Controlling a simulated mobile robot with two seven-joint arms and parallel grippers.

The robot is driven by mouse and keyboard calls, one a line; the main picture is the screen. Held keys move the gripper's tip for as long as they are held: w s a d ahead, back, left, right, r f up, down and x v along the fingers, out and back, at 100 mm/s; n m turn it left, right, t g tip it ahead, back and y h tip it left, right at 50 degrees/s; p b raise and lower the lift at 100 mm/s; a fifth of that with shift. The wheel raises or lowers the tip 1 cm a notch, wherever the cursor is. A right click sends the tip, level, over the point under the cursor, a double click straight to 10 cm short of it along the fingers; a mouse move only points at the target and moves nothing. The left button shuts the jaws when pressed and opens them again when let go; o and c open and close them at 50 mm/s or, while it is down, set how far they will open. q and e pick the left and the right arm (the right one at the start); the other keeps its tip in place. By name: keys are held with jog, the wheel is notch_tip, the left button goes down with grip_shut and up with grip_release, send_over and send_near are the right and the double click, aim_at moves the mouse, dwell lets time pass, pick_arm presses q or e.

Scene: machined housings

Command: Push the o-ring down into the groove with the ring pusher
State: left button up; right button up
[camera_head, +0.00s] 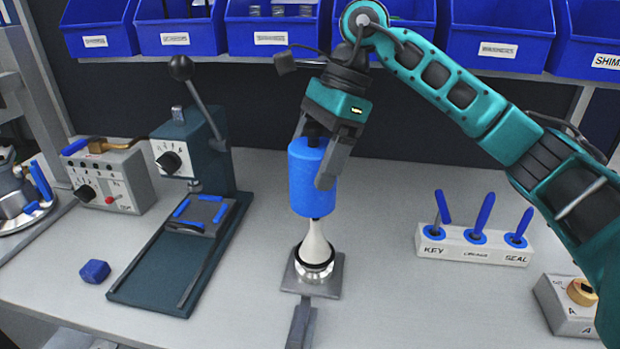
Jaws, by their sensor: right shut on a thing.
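The ring pusher, a blue cylinder (310,185), is upright in my right gripper (320,165), which is shut around its upper part. Below it stands a pale cone (315,243) on a shiny metal housing (314,271). The pusher's lower end is over the cone's top, and the tip is hidden there. A black o-ring (314,262) shows around the cone's foot, close above the metal. I cannot tell whether it sits in the groove. The housing stands on a grey square plate (331,285). My left gripper is not in view.
A dark grey bar (301,322) lies in front of the plate. A lever press (190,150) and a blue block (95,271) are to the left. A rack of blue-handled tools (473,242) is to the right. Blue bins (275,35) line the back.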

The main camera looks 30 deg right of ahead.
jog(key=shift+d+r+m, duration=0.3)
jog(key=shift+a, duration=0.1)
jog(key=shift+f, duration=0.15)
jog(key=shift+f+b, duration=1.25)
jog(key=shift+f, duration=0.3)
jog(key=shift+f, duration=0.1)
